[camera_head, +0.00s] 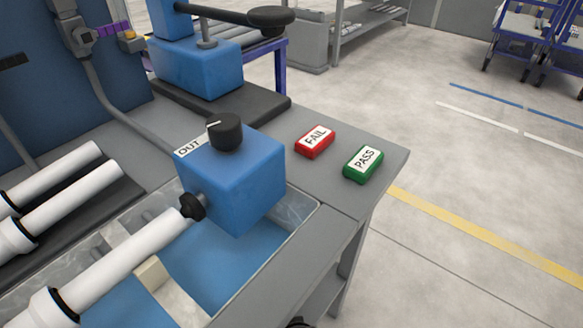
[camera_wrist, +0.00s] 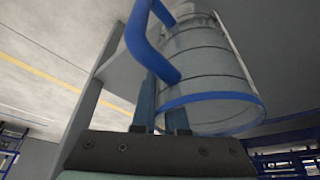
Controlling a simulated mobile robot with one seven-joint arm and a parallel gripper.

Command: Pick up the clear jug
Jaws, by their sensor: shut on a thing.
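The clear jug (camera_wrist: 205,62) fills the upper middle of the wrist view. It is see-through, with a blue handle (camera_wrist: 138,42) on its left side and a blue band around its lower edge in the picture. My gripper (camera_wrist: 161,98) is shut on the jug at its handle side. The exact contact is partly hidden behind the fingers and handle. Neither the jug nor my gripper can be made out in the head view.
A grey bench holds a water tank (camera_head: 225,265), a blue box with a black knob (camera_head: 225,132), white pipes (camera_head: 65,205), a red FAIL button (camera_head: 315,141) and a green PASS button (camera_head: 362,163). Open floor (camera_head: 480,170) lies right of the bench.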

